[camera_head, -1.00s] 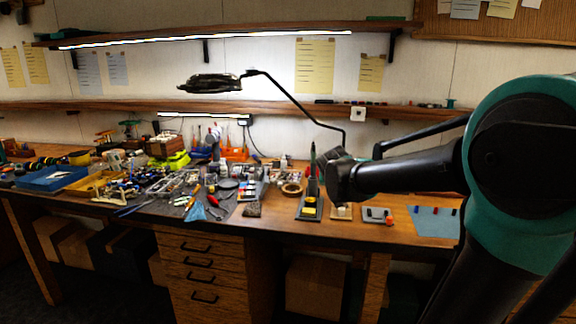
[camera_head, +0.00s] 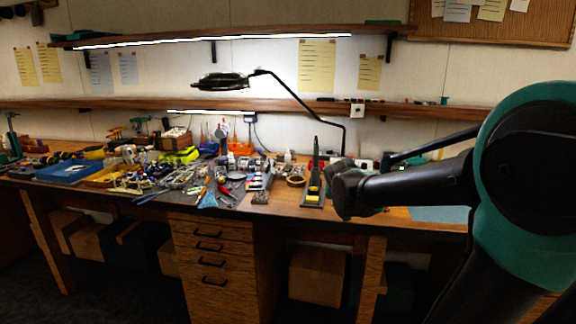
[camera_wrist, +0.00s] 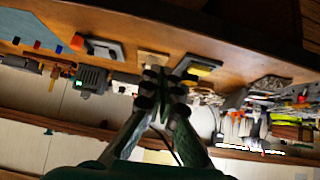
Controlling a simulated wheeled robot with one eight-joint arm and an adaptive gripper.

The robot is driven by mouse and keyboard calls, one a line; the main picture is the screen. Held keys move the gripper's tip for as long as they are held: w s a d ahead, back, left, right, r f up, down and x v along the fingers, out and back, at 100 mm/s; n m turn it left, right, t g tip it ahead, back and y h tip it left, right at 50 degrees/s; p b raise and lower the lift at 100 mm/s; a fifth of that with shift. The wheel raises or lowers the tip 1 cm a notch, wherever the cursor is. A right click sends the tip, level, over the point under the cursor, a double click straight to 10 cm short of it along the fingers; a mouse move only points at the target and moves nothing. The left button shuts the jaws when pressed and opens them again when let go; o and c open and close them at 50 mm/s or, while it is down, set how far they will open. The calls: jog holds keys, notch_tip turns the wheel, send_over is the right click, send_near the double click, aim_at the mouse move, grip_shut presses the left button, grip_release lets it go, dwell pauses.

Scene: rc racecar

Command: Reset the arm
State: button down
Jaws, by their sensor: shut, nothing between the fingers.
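My arm reaches in from the right in the head view, a teal joint and a dark forearm in front of the workbench (camera_head: 420,228). Its far end covers the right part of the bench. My gripper (camera_wrist: 163,80) shows in the wrist view with its dark fingers together, shut and empty. The wrist picture has the bench upside down, with its wooden top behind the fingers. In the head view the fingers cannot be made out clearly. I cannot tell how far they are from the bench things.
A soldering stand (camera_head: 313,190) is just left of the arm's end. A lamp (camera_head: 220,82) on a bent arm hangs above the bench. Tools and a blue tray (camera_head: 68,172) crowd the left and middle. Drawers (camera_head: 211,255) are below. Shelves (camera_head: 250,104) run along the wall.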

jog(key=s+d+f+n+g+y, duration=0.1)
jog(key=s+f+g, duration=0.1)
jog(key=s+f, duration=0.7)
jog(key=s+d+f+n+g+y, duration=0.1)
jog(key=s+f+g, duration=0.2)
jog(key=s+f, duration=0.7)
jog(key=s, duration=0.5)
jog(key=shift+s, duration=0.4)
